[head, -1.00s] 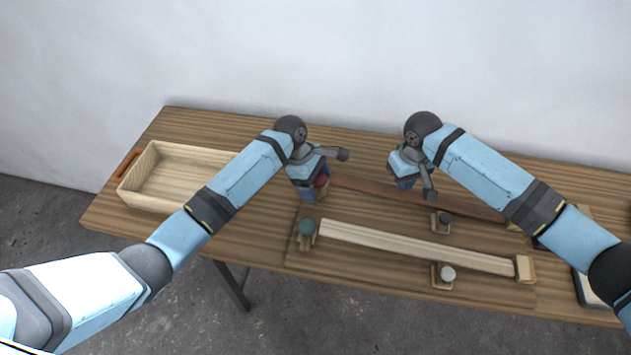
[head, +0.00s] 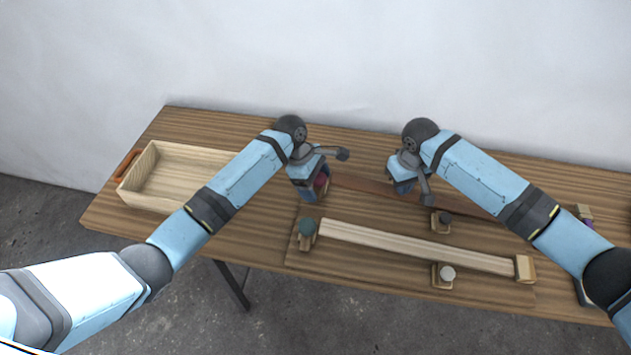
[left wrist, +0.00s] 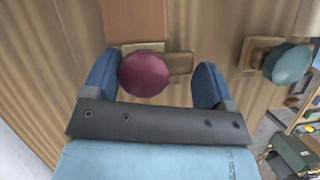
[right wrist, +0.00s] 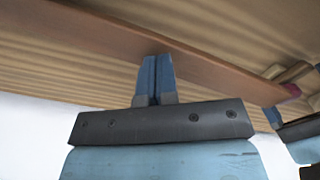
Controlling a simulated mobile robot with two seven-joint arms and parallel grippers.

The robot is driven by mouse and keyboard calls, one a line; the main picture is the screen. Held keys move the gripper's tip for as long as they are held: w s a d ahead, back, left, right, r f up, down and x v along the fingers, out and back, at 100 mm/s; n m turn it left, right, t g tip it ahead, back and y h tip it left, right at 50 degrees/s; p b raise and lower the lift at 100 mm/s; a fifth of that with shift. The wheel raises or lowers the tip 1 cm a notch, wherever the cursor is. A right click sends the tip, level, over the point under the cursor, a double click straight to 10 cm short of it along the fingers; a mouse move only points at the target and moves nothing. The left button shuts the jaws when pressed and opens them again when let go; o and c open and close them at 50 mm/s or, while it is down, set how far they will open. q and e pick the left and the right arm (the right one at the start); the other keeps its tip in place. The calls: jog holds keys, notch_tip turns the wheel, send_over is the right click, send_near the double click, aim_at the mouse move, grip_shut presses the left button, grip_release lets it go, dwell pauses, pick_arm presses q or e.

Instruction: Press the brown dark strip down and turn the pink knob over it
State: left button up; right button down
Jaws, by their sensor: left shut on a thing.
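The brown dark strip (head: 362,186) lies along the back of the board, partly hidden by my right arm. It also shows in the right wrist view (right wrist: 215,68) and its end in the left wrist view (left wrist: 137,20). The pink knob (left wrist: 145,74) is at the strip's left end, with its wooden turn piece (left wrist: 181,64) pointing right in the left wrist view, off the strip. My left gripper (left wrist: 155,82) is around the knob and shut on it. My right gripper (right wrist: 154,62) has its fingers together, empty, at the strip; I cannot tell if they touch.
A pale strip (head: 410,245) lies in front, with a green knob (head: 306,227) at its left end. A dark knob (head: 445,218) and a grey knob (head: 447,273) stand beside it. An open wooden box (head: 152,202) stands at the left.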

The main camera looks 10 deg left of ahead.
aim_at(316, 181)
jog(key=shift+f, duration=0.6)
pick_arm(q)
jog(key=shift+w+r, duration=0.1)
pick_arm(e)
jog(key=shift+f, duration=0.25)
pick_arm(q)
jog(key=o, duration=0.8)
pick_arm(e)
jog(key=shift+s+f, duration=0.1)
pick_arm(q)
jog(key=shift+o, duration=0.2)
jog(key=shift+r, duration=3.45)
jog(key=shift+r, duration=0.15)
notch_tip(316, 181, up, 8)
jog(key=p, duration=0.8)
jog(key=shift+f, duration=0.2)
pick_arm(e)
jog(key=shift+r, duration=3.55)
